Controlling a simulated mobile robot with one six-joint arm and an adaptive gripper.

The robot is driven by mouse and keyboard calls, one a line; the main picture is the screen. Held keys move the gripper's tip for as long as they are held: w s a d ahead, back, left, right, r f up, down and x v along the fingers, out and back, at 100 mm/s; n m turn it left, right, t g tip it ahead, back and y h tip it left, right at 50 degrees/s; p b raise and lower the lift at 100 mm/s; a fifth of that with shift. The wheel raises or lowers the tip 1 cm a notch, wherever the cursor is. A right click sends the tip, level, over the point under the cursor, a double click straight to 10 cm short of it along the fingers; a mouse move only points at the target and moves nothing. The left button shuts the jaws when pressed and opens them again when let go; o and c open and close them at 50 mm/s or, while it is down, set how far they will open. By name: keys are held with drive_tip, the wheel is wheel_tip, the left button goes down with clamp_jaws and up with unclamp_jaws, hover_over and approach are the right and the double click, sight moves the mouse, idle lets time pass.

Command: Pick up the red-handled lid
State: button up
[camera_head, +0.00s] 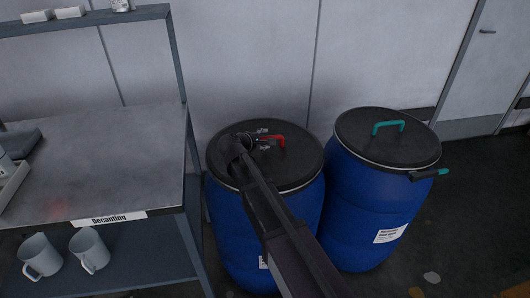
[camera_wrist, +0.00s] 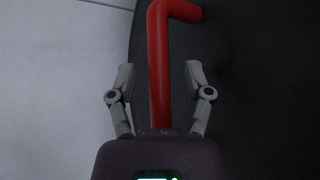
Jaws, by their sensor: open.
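The red-handled lid (camera_head: 295,170) is black and round and sits on the left blue drum (camera_head: 232,232). Its red handle (camera_head: 272,138) is a bent bar standing on the lid. My gripper (camera_head: 263,136) is over the lid at the handle's left end. In the wrist view the red handle (camera_wrist: 159,70) runs up between the two fingers of my open gripper (camera_wrist: 159,80), then bends right at the top. A gap shows on both sides of the handle. My arm hides part of the lid's left and front in the head view.
A second blue drum (camera_head: 362,222) with a green-handled black lid (camera_head: 400,150) stands close at the right. A grey bench (camera_head: 110,170) labelled Decanting is at the left, with two mugs (camera_head: 88,250) on its lower shelf. A pale wall (camera_head: 250,60) stands close behind the drums.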

idle(0.4)
clamp_jaws()
drive_tip(key=shift+r, duration=0.2)
wheel_tip(320, 180, up, 4)
drive_tip(key=p, duration=0.4)
drive_tip(key=shift+f, duration=0.1)
drive_tip(key=s, duration=0.5)
drive_tip(key=s+d, duration=0.1)
drive_tip(key=s, duration=0.4)
drive_tip(key=s+r+p, duration=0.1)
drive_tip(key=s, duration=0.5)
drive_tip(key=shift+d, duration=0.35)
